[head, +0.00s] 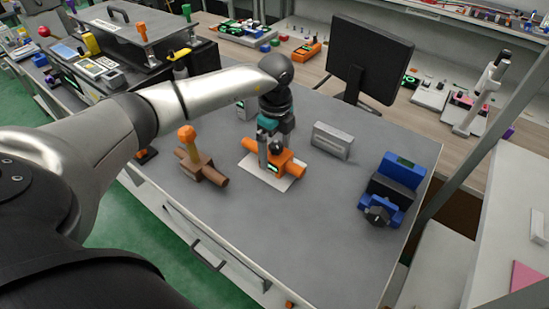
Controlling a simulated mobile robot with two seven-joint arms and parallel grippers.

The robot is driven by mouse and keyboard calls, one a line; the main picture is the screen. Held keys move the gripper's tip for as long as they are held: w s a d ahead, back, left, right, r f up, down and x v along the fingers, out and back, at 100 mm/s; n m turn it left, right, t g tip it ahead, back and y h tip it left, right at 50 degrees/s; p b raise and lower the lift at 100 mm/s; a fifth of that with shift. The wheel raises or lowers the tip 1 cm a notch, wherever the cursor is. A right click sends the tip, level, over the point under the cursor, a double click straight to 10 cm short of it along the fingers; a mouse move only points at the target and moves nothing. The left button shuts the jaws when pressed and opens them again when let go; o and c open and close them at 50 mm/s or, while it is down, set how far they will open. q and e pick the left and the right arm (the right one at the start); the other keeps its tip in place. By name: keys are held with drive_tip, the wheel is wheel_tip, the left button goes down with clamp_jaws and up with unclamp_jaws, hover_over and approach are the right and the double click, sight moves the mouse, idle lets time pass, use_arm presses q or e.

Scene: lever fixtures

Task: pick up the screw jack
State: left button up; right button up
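My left gripper (270,151) points down at an orange fixture (288,163) with a small green display, on a white sheet (249,167). The fingers overlap the fixture's upper part; whether they touch or grip it cannot be made out. A brown fixture (207,172) with an orange knob on top stands to its left. A blue device (393,184) with a black knob in front stands at the right of the grey table. I cannot tell for certain which of these is the screw jack. My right gripper is out of view.
A grey block (332,140) stands behind and right of the orange fixture. A black monitor (368,58) stands behind the table. A dark bench with tools (120,62) is at the back left. The front middle of the grey table (310,230) is clear.

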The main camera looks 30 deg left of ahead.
use_arm(q)
drive_tip(key=shift+r, duration=0.1)
clamp_jaws()
idle(0.5)
